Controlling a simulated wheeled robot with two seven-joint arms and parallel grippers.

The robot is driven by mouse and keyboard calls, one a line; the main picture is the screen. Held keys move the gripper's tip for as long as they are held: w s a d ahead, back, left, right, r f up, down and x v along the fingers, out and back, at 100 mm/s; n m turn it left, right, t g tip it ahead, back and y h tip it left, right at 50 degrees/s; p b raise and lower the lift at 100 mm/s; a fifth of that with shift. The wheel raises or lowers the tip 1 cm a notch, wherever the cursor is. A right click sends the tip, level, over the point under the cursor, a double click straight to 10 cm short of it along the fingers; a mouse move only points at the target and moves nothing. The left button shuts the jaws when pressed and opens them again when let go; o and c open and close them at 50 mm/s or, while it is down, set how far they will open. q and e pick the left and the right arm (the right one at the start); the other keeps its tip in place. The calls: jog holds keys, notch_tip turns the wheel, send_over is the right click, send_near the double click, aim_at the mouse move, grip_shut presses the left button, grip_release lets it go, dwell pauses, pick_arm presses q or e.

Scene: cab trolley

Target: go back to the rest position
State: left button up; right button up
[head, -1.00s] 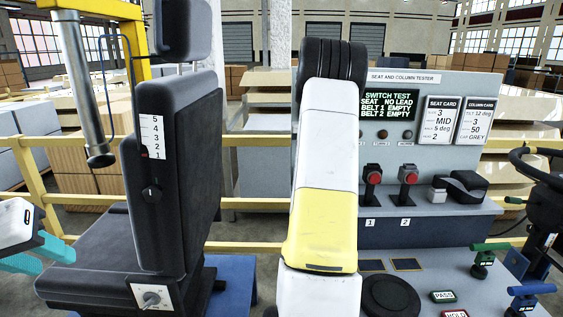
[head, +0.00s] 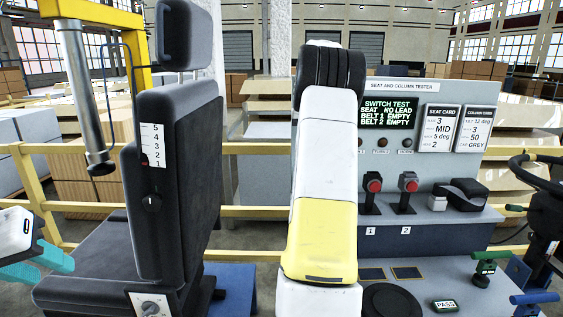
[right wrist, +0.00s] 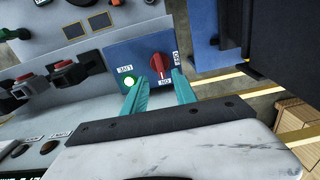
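My left gripper (head: 40,264) is at the left edge of the head view, beside the black seat (head: 170,185). Its teal fingers are partly cut off by the frame, so I cannot tell their opening. My right gripper (right wrist: 155,90) shows in the right wrist view with its two teal fingers apart and nothing held between them. In the head view the right gripper is hidden behind my white and yellow arm.
The seat and column tester (head: 420,105) stands at the right, with two red-topped switches on its shelf. A black steering column (head: 545,210) is at the far right. A yellow rail (head: 255,211) runs behind the seat. A grey cylinder (head: 85,95) hangs at upper left.

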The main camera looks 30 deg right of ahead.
jog(key=shift+r, duration=0.5)
jog(key=shift+a, duration=0.15)
jog(key=s+a+r+n+t, duration=0.2)
jog(key=s+a+r, duration=0.15)
jog(key=a, duration=0.55)
jog(key=s+a+r+n+t, duration=0.1)
jog(key=s+a+r, duration=0.3)
jog(key=a, duration=0.6)
jog(key=s+a+f+n+t+y, duration=0.1)
jog(key=s+a+f, duration=0.3)
jog(key=s+a, duration=0.3)
jog(key=s+a+f+n+t+y, duration=0.1)
jog(key=s+a+f+n+t, duration=0.1)
jog(key=s+a+f, duration=0.2)
jog(key=s+a, duration=0.3)
jog(key=s, duration=0.3)
jog(key=shift+a+f+n, duration=0.25)
jog(key=shift+f+n, duration=0.05)
jog(key=shift+f, duration=0.05)
jog(key=shift+d, duration=0.1)
